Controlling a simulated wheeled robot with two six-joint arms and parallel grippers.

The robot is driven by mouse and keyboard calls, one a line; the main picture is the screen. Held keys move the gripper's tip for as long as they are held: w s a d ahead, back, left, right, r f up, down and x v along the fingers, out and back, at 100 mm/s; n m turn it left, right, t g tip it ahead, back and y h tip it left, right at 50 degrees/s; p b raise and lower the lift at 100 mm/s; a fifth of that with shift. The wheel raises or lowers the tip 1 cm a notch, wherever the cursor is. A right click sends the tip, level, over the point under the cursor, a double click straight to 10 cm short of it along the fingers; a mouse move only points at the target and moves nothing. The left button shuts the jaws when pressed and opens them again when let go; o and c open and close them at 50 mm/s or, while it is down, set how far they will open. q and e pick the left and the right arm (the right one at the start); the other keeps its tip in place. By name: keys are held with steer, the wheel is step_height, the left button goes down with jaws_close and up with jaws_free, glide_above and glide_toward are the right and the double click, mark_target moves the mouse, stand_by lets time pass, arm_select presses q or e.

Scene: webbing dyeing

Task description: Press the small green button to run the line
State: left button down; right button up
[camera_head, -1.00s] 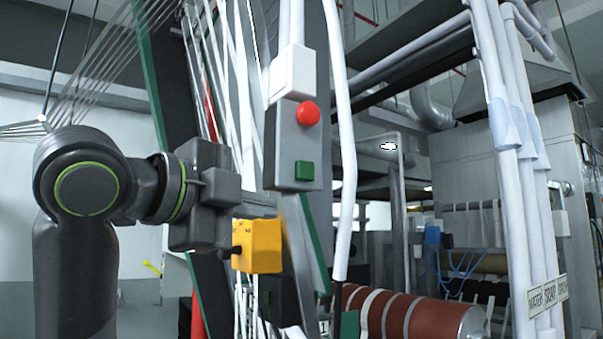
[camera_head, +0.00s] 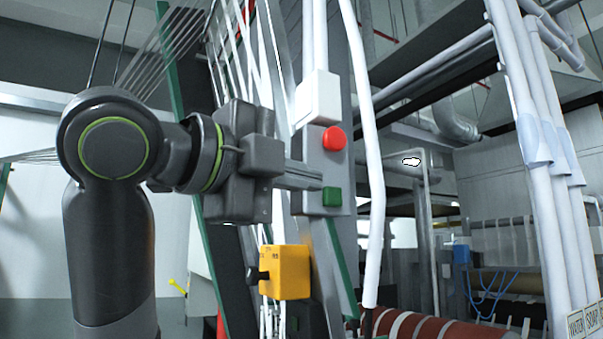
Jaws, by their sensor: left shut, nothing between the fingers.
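The small green button (camera_head: 332,196) sits low on a grey control box (camera_head: 312,160), below a round red button (camera_head: 334,138). My left gripper (camera_head: 318,180) comes in from the left, shut and empty. Its fingertips lie over the box's face, just left of and slightly above the green button in the picture. I cannot tell whether they touch the button or box. My right gripper is not in view.
A yellow box (camera_head: 286,271) with a dark knob hangs below the control box. A white pipe (camera_head: 372,200) runs down close to the right. White webbing strands and a green-edged frame stand behind my arm. A red roller (camera_head: 425,328) lies at lower right.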

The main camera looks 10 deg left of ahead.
mark_target(330, 193)
arm_select(q)
steer(key=w+d+p, duration=0.1)
steer(key=w+p, duration=0.1)
steer(key=w, duration=0.1)
steer(key=w+d+p, duration=0.1)
steer(key=w+p, duration=0.1)
steer(key=w, duration=0.1)
steer(key=w+d+p, duration=0.1)
steer(key=w, duration=0.2)
steer(key=shift+r+p, duration=0.1)
steer(key=shift+p, duration=0.3)
steer(key=shift+w+a, duration=0.2)
steer(key=shift+a, duration=0.05)
steer(key=shift+d, duration=0.1)
steer(key=shift+d, duration=0.2)
steer(key=shift+a, duration=0.1)
